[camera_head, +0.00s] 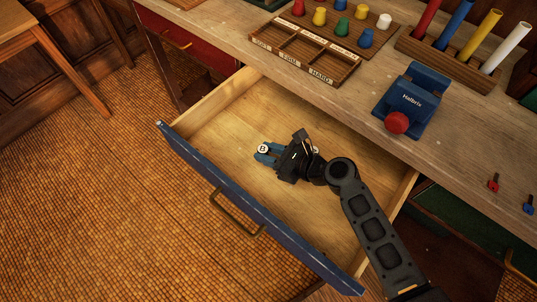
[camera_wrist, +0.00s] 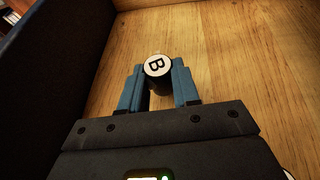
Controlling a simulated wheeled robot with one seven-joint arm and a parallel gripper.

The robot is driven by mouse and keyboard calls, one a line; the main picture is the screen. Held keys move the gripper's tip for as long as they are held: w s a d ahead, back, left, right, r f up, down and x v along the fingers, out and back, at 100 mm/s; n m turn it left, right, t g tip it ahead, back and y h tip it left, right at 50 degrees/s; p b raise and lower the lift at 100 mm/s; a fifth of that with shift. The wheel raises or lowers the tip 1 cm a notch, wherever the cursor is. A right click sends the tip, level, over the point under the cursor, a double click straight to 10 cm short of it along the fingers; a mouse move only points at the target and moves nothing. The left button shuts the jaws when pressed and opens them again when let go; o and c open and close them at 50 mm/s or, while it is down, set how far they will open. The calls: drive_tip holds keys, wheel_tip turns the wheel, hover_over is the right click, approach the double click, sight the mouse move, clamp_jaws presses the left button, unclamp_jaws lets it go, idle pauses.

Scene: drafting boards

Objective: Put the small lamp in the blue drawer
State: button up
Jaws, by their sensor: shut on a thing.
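The blue drawer (camera_head: 195,168) is pulled out, and its light wooden floor shows. My gripper (camera_head: 265,153) is inside the drawer's outline, left of its middle. It is shut on a small dark cylinder with a white top marked B (camera_wrist: 157,65); the white top also shows in the head view (camera_head: 263,149). The blue fingers stand on either side of it. I cannot tell whether this is the small lamp, or whether its base touches the drawer floor. No other thing is clearly a lamp.
A small white round thing (camera_head: 316,150) shows beside my wrist, partly hidden. The desk (camera_head: 372,80) holds a compartment tray (camera_head: 300,48), coloured pegs, thick coloured rods and a blue Helbrix device (camera_head: 411,101). Most of the drawer floor is bare. A red drawer (camera_head: 185,42) is behind.

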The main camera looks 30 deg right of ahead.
drive_tip(key=shift+f, duration=0.7)
drive_tip(key=shift+f, duration=0.2)
drive_tip(key=o, duration=1)
drive_tip(key=shift+o, duration=0.2)
drive_tip(key=shift+r, duration=0.1)
drive_tip(key=shift+r, duration=0.2)
drive_tip(key=shift+s+d, duration=0.1)
drive_tip(key=shift+s, duration=0.2)
drive_tip(key=v, duration=1.1)
drive_tip(key=shift+s+d, duration=0.1)
drive_tip(key=shift+d, duration=0.05)
